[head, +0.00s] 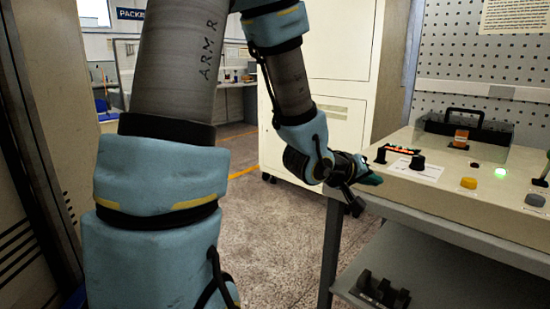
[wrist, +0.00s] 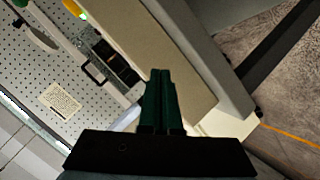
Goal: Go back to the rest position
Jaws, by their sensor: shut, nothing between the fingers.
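My gripper (head: 369,177) is at the left edge of the control bench, at about the height of its top. Its green fingers (wrist: 161,100) show in the middle of the wrist view, pressed together with nothing between them. My arm runs down from the top of the head view, bent, with blue padded covers.
A clear-lidded box with a black handle (head: 465,130) sits at the back of the bench. A lower shelf (head: 430,275) holds a black bracket (head: 382,292). A cream cabinet (head: 330,110) stands behind. The floor (head: 275,220) left of the bench is clear.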

